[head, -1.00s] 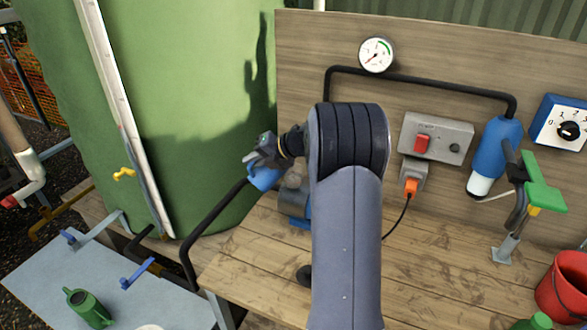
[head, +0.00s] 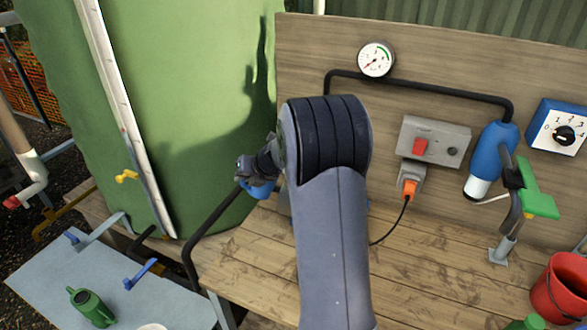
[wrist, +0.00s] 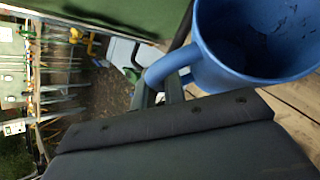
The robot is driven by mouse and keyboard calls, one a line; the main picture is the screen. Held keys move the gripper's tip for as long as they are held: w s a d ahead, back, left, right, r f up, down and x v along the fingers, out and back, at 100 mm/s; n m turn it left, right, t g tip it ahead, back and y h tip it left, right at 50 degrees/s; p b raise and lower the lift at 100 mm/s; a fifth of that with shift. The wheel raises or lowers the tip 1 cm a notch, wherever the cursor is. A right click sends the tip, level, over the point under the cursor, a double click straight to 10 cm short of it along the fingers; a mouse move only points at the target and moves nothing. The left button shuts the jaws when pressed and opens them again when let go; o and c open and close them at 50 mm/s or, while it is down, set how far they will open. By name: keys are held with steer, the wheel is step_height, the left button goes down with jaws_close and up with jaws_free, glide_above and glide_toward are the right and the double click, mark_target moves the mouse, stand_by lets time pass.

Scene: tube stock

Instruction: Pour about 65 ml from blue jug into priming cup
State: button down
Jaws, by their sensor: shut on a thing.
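The blue jug (head: 262,190) is held in the air above the left side of the wooden bench, in front of the green tank. In the wrist view, the blue jug (wrist: 255,55) shows its open mouth and dark blue inside; I cannot tell how much liquid is in it. My gripper (head: 245,168) is shut on the jug's handle, and in the wrist view its fingers (wrist: 165,92) are at the handle. I cannot make out the priming cup for certain. My arm hides part of the bench behind it.
A wooden bench (head: 420,265) has a back panel with a gauge (head: 375,59) and a red switch (head: 420,147). A green watering can (head: 92,307) stands on the lower left table.

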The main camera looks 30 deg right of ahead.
steer(key=shift+s+a+f+n+h+p, duration=0.1)
steer(key=shift+a+f+n+h+p, duration=0.15)
steer(key=shift+a+f+h, duration=0.2)
steer(key=shift+a+f+n+h+p, duration=0.25)
steer(key=shift+a+h, duration=0.1)
steer(key=shift+a, duration=0.2)
steer(key=shift+a, duration=0.1)
stand_by(1.3)
steer(key=shift+s+a+f+n+t+h+p, duration=0.15)
steer(key=shift+a+f+n+h+p, duration=0.25)
steer(key=shift+a+f+h+p, duration=0.35)
steer(key=shift+a+f+n+t+h+p, duration=0.15)
steer(key=shift+a+f+n+h+p, duration=0.35)
steer(key=shift+f+h, duration=0.4)
steer(key=shift+d, duration=0.1)
